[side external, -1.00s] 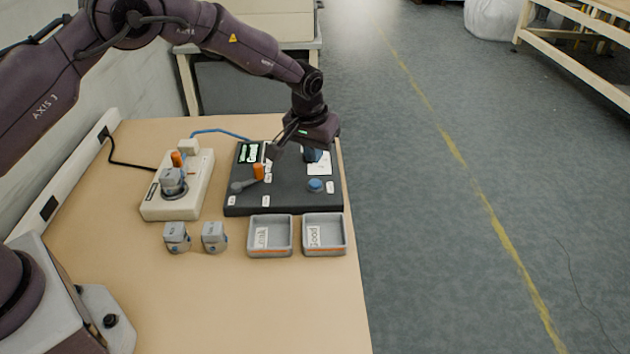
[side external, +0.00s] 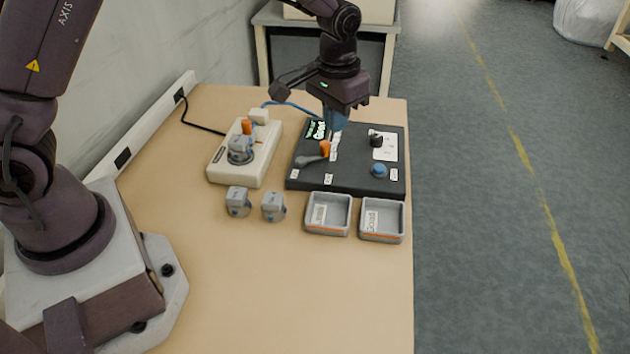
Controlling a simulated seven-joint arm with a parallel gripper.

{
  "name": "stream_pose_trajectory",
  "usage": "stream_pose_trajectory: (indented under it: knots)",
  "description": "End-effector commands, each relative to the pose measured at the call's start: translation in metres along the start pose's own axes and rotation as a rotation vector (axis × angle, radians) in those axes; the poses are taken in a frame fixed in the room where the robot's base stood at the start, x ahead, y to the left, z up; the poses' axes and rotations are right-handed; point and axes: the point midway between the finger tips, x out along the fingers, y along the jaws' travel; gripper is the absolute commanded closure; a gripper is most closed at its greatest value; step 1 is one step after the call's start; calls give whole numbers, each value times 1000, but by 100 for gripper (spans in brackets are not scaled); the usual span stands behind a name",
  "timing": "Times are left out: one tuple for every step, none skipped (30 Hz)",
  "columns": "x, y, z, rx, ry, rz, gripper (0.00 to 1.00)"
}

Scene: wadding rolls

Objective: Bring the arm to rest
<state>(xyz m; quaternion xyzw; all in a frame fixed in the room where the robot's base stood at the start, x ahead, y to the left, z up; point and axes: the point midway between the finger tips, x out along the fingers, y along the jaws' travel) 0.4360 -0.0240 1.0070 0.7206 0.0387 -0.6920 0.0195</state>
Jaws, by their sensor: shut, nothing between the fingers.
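My gripper (side external: 335,121) points down above the back part of the black panel (side external: 305,181), with bluish fingers shut and empty. It hides part of the panel's green-lit screen (side external: 317,130). I cannot tell its exact height over the panel. My arm rises from its base at the left, partly out of the picture, and comes down over the panel.
The panel carries an orange-tipped lever (side external: 316,156), a black knob (side external: 375,138) and a blue button (side external: 379,170). A pale fixture (side external: 222,172) holds a grey part (side external: 240,150). Two grey parts (side external: 237,202) (side external: 273,207) and two trays (side external: 328,233) (side external: 382,239) stand nearer. The front tabletop is clear.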

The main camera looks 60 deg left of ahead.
Motion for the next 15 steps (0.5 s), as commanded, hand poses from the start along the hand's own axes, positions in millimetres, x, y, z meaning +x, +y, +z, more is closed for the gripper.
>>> stream_pose_trajectory:
  knots:
    - [-22, -4, 15, 10, 12, 8, 100]
    - [-32, -6, 24, 19, 18, 12, 100]
    - [-46, -9, 37, 29, 26, 18, 100]
    - [-56, -11, 47, 37, 34, 21, 100]
    - [-65, -13, 57, 45, 41, 25, 100]
    - [-77, -16, 71, 53, 52, 29, 100]
    - [-85, -18, 81, 60, 62, 32, 100]
    - [-93, -20, 91, 66, 73, 35, 100]
    - [-102, -23, 105, 73, 89, 38, 100]
    - [-109, -24, 115, 78, 101, 40, 100]
    - [-115, -26, 126, 84, 115, 42, 100]
    - [-122, -29, 139, 90, 133, 44, 100]
    - [-127, -31, 149, 93, 148, 45, 100]
    - [-131, -32, 159, 95, 163, 46, 100]
    - [-136, -35, 172, 98, 186, 46, 100]
